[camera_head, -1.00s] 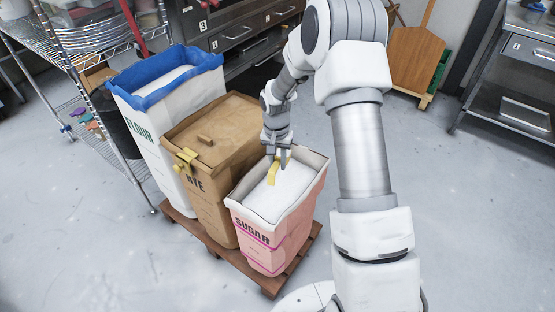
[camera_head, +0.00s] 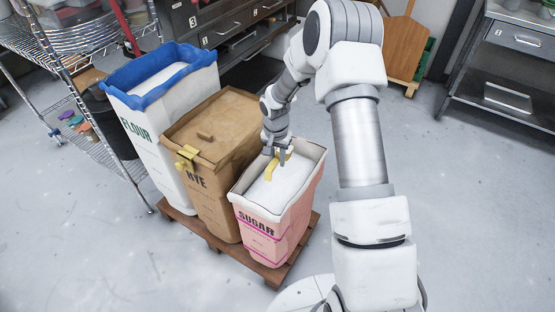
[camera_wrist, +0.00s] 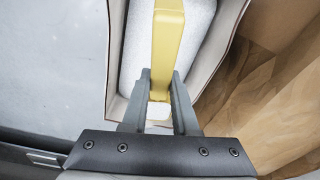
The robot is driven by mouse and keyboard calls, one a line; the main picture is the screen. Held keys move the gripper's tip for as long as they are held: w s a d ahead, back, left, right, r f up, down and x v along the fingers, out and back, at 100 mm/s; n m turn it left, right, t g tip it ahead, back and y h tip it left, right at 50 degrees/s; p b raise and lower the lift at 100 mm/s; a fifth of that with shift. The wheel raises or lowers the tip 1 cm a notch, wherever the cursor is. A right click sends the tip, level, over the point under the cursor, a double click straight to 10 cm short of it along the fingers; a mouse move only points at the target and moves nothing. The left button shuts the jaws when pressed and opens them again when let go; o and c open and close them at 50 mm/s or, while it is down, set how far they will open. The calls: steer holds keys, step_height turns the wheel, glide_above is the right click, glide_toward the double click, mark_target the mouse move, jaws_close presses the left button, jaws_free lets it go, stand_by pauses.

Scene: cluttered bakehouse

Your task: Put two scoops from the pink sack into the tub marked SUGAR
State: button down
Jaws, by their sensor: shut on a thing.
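The pink sack (camera_head: 276,222), printed SUGAR, stands open on a low wooden pallet and holds white contents (camera_head: 284,186). My gripper (camera_head: 279,158) points down over the sack's mouth. It is shut on a yellow handle (camera_wrist: 166,45), which shows between its two fingers (camera_wrist: 159,92) in the wrist view. The handle also shows over the white contents in the head view (camera_head: 271,170). The far end of the handle runs out of the wrist view, so I cannot tell what is in the scoop. I see no tub marked SUGAR.
A brown RYE sack (camera_head: 217,150) with a yellow clip and a white FLOUR sack (camera_head: 157,130) with a blue rim stand left of the pink sack on the pallet (camera_head: 263,272). A wire rack (camera_head: 95,140) is at left, a steel table (camera_head: 510,75) at right.

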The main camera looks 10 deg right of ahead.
steer(key=b, duration=0.1)
steer(key=t+b, duration=0.1)
steer(key=shift+s+a+f+h+b, duration=0.15)
steer(key=shift+s+f+h+b, duration=0.05)
steer(key=shift+f+h+b, duration=0.15)
steer(key=t+b, duration=0.1)
steer(key=b, duration=0.3)
steer(key=h+b, duration=0.1)
steer(key=b, duration=0.3)
steer(key=shift+s+a+f+t, duration=0.15)
steer(key=shift+s+a+t, duration=0.15)
steer(key=shift+s+t, duration=0.1)
steer(key=shift+s+h+b, duration=0.1)
steer(key=shift+h+b, duration=0.15)
steer(key=shift+b, duration=0.75)
steer(key=shift+s+r+t, duration=0.1)
steer(key=shift+r+t, duration=0.2)
